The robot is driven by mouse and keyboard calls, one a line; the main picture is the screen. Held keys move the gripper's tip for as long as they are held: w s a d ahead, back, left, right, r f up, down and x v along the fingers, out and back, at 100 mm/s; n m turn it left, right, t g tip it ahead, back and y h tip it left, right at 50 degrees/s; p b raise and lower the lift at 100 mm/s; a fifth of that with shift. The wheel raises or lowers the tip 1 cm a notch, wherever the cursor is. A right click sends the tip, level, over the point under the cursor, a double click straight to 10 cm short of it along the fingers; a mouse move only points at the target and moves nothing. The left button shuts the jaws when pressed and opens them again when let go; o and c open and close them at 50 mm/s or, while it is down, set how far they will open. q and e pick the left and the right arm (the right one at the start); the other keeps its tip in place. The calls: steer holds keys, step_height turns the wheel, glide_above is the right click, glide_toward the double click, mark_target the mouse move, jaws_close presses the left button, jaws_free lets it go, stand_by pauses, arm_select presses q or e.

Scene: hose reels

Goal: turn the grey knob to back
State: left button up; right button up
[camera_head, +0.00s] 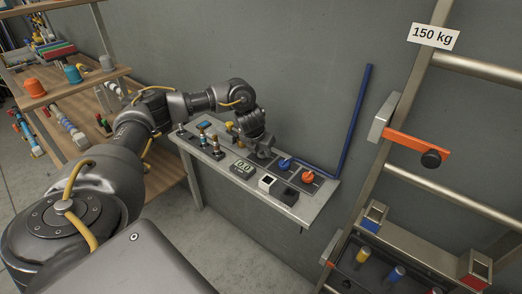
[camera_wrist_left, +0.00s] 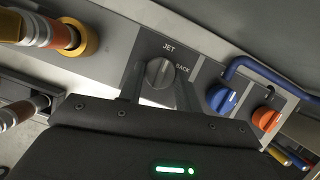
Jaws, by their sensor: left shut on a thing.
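The grey knob (camera_wrist_left: 160,73) sits on a dark plate lettered JET above it and BACK to its right in the left wrist view. My left gripper (camera_wrist_left: 160,88) has one finger on each side of the knob and is shut on it. The knob's ridge runs roughly up and down in that view, near the JET side; its exact pointing is hard to tell. In the head view my left gripper (camera_head: 262,152) is low over the shelf and hides the knob. My right gripper is not in view.
A blue knob (camera_head: 285,163) and an orange knob (camera_head: 308,176) are right of the gripper on the narrow shelf (camera_head: 318,197). Brass hose fittings (camera_head: 215,142) stand to the left. A blue tube (camera_head: 352,120) rises along the wall.

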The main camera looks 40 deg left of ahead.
arm_select(q)
steer(key=m+b, duration=0.1)
steer(key=m+h+b, duration=0.1)
steer(key=m+b, duration=0.1)
steer(key=shift+a+f, duration=0.15)
steer(key=shift+f, duration=0.05)
steer(key=m+h+b, duration=0.1)
steer(key=m, duration=0.1)
steer(key=m+b, duration=0.1)
steer(key=m, duration=0.1)
steer(key=shift+w+a+r+h, duration=0.1)
steer(key=shift+a+h, duration=0.05)
steer(key=shift+h, duration=0.25)
steer(key=shift+r+m+g+h, duration=0.1)
steer(key=shift+m+g+h, duration=0.25)
steer(key=shift+m, duration=0.85)
steer(key=shift+w+a+m+g+h, duration=0.1)
steer(key=shift+m+g+h, duration=0.25)
steer(key=shift+m, duration=0.95)
steer(key=o, duration=1)
steer(key=shift+r, duration=0.1)
